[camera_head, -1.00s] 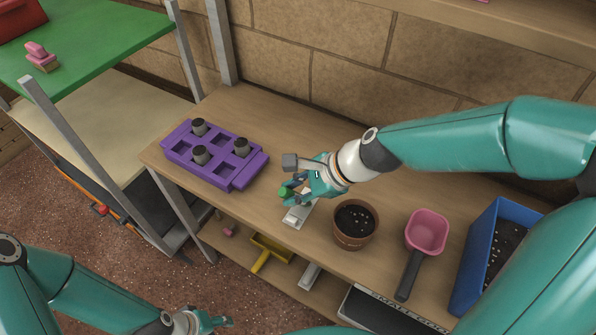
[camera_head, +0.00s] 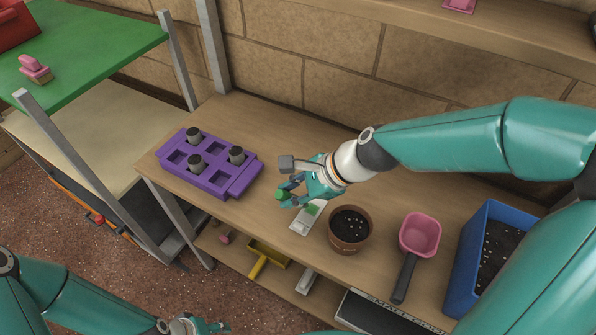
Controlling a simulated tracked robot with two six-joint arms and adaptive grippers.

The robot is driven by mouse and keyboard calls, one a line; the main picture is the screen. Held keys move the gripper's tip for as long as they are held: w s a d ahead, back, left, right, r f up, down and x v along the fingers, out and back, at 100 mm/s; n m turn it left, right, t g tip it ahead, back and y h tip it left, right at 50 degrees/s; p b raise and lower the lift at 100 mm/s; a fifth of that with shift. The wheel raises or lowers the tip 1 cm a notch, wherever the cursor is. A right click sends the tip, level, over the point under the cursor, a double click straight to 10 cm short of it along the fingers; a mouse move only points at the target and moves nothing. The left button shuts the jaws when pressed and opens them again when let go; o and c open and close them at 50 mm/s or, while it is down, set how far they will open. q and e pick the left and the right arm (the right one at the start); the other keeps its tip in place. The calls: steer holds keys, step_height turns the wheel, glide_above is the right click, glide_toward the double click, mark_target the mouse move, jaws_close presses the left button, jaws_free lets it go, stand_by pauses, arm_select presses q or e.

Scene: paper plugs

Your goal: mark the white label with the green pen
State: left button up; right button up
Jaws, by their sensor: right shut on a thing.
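The white label (camera_head: 301,224) lies on the wooden bench, left of the plant pot. A green patch (camera_head: 313,209) shows at its upper end, close to my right gripper. My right gripper (camera_head: 289,194) is shut on the green pen (camera_head: 282,195), whose green end shows at the fingers. The pen is held just above and left of the label; the fingers hide most of it, and I cannot tell whether it touches anything. My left gripper (camera_head: 207,326) is low at the bottom edge, away from the bench, partly cut off and too small to read.
A purple tray (camera_head: 219,187) with several dark plugs stands to the left. To the right are a brown pot (camera_head: 349,230) of soil, a pink scoop (camera_head: 419,236) and a blue soil bin (camera_head: 457,267). Bare bench lies behind the gripper.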

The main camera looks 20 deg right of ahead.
steer(key=shift+d+r+p, duration=0.15)
steer(key=shift+r+p, duration=2.65)
steer(key=shift+r, duration=0.2)
